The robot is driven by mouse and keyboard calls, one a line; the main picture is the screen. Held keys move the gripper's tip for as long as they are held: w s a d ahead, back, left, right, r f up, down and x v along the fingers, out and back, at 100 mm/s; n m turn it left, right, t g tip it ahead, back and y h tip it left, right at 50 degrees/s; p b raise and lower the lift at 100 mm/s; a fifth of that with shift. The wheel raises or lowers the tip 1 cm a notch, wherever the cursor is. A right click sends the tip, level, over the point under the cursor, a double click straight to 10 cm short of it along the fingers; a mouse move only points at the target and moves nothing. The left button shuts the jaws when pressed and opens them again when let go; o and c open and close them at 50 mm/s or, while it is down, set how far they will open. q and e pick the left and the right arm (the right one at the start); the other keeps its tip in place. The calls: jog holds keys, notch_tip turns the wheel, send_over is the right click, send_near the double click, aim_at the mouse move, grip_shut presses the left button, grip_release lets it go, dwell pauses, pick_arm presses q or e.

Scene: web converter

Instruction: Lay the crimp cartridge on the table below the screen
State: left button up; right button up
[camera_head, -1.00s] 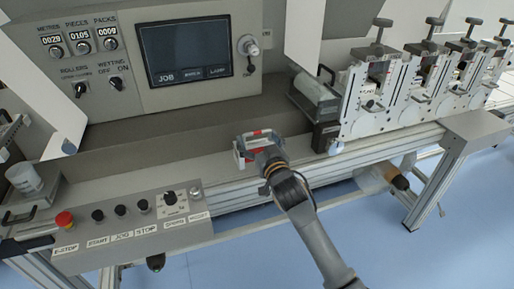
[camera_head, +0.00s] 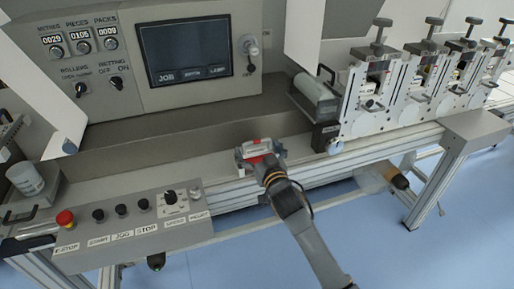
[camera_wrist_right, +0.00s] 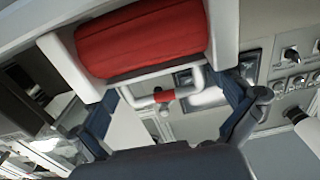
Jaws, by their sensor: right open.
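The crimp cartridge (camera_head: 260,147), a small pale and red block, is at the strip of table (camera_head: 205,168) below the screen (camera_head: 186,49). I cannot tell whether its whole underside touches the table. My right gripper (camera_head: 265,162) is at its near side, its fingers partly hidden in the head view. In the right wrist view the cartridge's red part (camera_wrist_right: 140,42) and pale body fill the top. The blue fingers of my right gripper (camera_wrist_right: 170,108) stand apart, one on each side of a pale handle with a red band. My left gripper is not in view.
A button panel (camera_head: 135,215) with a red emergency stop stands at the front left. A white cup-like container (camera_head: 26,178) stands at the far left. Several metal units (camera_head: 375,95) with knobs line the right. The table strip left of the cartridge is clear.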

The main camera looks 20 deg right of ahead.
jog(key=shift+r, duration=0.1)
jog(key=s+b, duration=0.1)
jog(key=s, duration=1.1)
jog(key=shift+d, duration=0.25)
jog(key=s+f+g, duration=0.3)
jog(key=f, duration=0.9)
jog(key=s+f+n+g, duration=0.1)
jog(key=s+f+g, duration=0.15)
jog(key=f, duration=0.95)
jog(key=s+f+g, duration=0.3)
jog(key=s+f, duration=0.1)
jog(key=f, duration=0.9)
jog(key=s+d+f+g, duration=0.1)
jog(key=s+f+g, duration=0.4)
jog(key=s+f, duration=1.25)
jog(key=s+d+f+g, duration=0.1)
jog(key=s+f, duration=0.2)
jog(key=s, duration=0.7)
jog(key=s+d+f+n+g, duration=0.1)
jog(key=s+f+g, duration=0.1)
jog(key=s, duration=0.9)
jog(key=shift+f+h, duration=0.3)
jog(key=shift+f, duration=0.15)
jog(key=shift+w+g, duration=0.1)
jog(key=shift+g, duration=0.15)
